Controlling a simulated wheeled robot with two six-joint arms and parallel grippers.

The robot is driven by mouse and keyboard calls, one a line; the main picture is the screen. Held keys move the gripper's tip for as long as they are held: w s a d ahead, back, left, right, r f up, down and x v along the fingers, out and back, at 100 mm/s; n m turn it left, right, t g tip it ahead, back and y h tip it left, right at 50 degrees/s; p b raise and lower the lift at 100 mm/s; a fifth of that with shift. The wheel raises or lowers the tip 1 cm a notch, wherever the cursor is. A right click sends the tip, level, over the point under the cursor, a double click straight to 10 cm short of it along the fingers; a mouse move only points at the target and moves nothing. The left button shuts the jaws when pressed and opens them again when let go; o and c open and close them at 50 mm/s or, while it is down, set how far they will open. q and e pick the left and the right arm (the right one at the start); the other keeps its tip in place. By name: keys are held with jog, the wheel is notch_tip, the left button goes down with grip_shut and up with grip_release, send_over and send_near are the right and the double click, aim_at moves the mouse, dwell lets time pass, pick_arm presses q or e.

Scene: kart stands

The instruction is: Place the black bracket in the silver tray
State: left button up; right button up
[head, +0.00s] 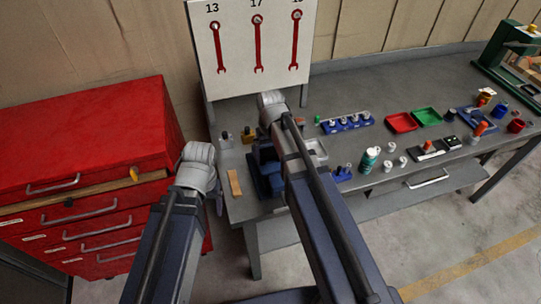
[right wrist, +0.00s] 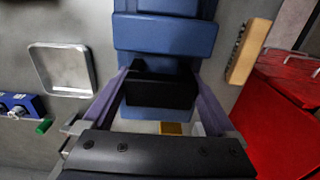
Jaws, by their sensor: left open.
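The black bracket (right wrist: 160,92) shows in the right wrist view as a dark block between the fingertips of my right gripper (right wrist: 163,76). Both fingers appear to touch its sides, over a blue stepped fixture (right wrist: 158,35). The silver tray (right wrist: 88,72) lies to the left in that view, a shallow square with a bare grey floor. In the head view the tray (head: 317,147) is partly hidden behind my right arm, and the bracket and right fingers are hidden. My left gripper (head: 219,203) is open beside the bench's left end, mostly hidden by its wrist.
A blue socket holder (head: 346,122), red tray (head: 402,122), green tray (head: 428,117) and green bottle (head: 369,160) stand along the bench. A red tool cabinet (head: 90,150) stands at left. The rear bench surface is fairly clear.

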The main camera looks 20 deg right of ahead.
aim_at(271, 150)
grip_shut()
dwell(0.5)
jog(key=shift+r, duration=0.15)
notch_tip(271, 150, up, 10)
jog(key=p, duration=1)
